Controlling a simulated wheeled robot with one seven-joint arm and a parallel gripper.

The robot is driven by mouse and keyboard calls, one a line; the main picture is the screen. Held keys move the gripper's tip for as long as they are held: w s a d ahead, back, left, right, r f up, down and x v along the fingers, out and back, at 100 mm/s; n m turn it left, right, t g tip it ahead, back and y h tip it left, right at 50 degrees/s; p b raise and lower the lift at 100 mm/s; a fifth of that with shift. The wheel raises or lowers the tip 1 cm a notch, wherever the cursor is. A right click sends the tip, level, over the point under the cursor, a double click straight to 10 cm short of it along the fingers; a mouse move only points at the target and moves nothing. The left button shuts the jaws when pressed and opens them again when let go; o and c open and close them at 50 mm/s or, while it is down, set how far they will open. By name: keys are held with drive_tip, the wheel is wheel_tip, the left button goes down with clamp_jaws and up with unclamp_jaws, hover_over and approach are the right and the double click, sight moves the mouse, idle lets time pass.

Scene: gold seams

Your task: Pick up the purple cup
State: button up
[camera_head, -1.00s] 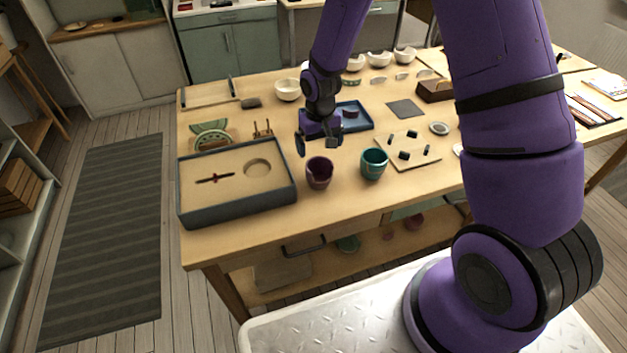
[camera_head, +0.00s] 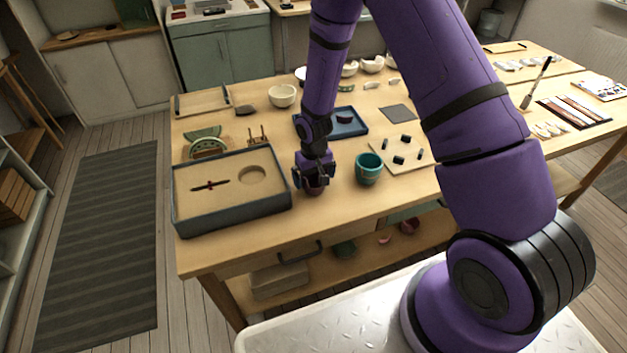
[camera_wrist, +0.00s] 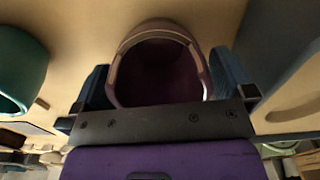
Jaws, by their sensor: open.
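The purple cup (camera_head: 315,190) stands on the wooden table between the grey-rimmed box and the teal cup, mostly hidden by my gripper in the head view. In the wrist view the purple cup (camera_wrist: 158,70) shows its pale rim and dark inside, between the two fingers. My gripper (camera_head: 313,181) is open, pointing down over the cup. In the wrist view my gripper (camera_wrist: 160,88) has one finger on each side of the cup. I cannot tell whether either finger touches it.
The box (camera_head: 240,217) with a dark tool in it is close on the left. The teal cup (camera_head: 369,170) stands to the right, beside a board (camera_head: 412,165) with small dark pieces. A blue tray (camera_head: 356,130) lies behind. The table front is clear.

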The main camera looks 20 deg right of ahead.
drive_tip(key=shift+f, duration=0.3)
drive_tip(key=c, duration=0.6)
drive_tip(key=shift+c, duration=0.2)
